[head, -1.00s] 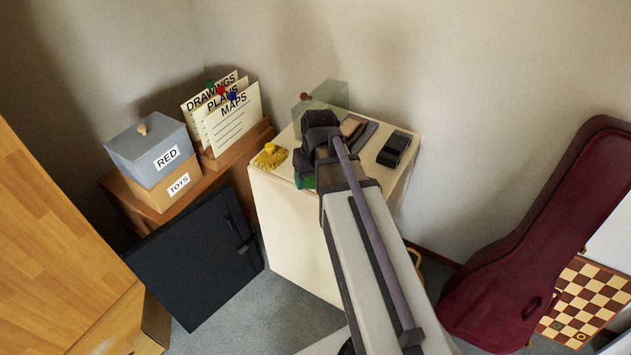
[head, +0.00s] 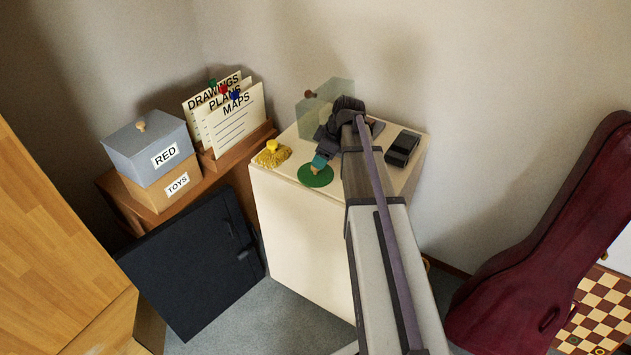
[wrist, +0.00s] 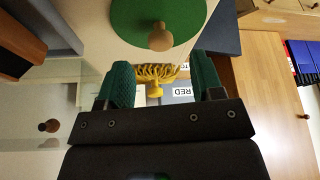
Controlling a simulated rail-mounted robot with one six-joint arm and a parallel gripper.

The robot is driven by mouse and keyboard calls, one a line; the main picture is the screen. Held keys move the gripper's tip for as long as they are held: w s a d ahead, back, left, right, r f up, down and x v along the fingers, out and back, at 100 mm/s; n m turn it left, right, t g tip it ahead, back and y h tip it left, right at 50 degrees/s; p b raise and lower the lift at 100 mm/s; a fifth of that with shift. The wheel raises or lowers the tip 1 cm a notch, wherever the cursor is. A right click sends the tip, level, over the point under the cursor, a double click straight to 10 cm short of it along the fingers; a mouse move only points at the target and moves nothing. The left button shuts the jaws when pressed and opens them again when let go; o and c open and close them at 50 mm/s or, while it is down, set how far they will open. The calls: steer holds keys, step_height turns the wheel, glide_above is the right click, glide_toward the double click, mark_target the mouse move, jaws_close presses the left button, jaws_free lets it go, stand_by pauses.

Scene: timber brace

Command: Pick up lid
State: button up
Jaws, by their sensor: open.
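A round green lid (head: 313,178) with a wooden knob lies flat on top of the cream cabinet (head: 300,240), near its front edge. In the wrist view the green lid (wrist: 185,15) is at the top, with its knob (wrist: 160,37) facing the camera. My gripper (head: 321,160) is just behind the lid in the head view, and one teal finger shows close to the knob. In the wrist view my gripper (wrist: 161,65) has its two teal fingers wide apart with nothing between them. The knob appears ahead of the fingertips. Contact is not visible.
A yellow tufted object (head: 272,154) sits left of the lid. A clear greenish box (head: 318,108) stands behind, and a black object (head: 402,147) lies to the right. A grey lidded box (head: 150,150) and upright cards (head: 230,115) stand on the lower shelf at left.

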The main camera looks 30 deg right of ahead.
mark_target(316, 170)
steer(key=b+x, duration=0.5)
steer(key=shift+f, duration=0.15)
steer(key=shift+r, duration=0.25)
steer(key=shift+c, duration=0.2)
steer(key=c, duration=1)
steer(key=shift+o, duration=0.2)
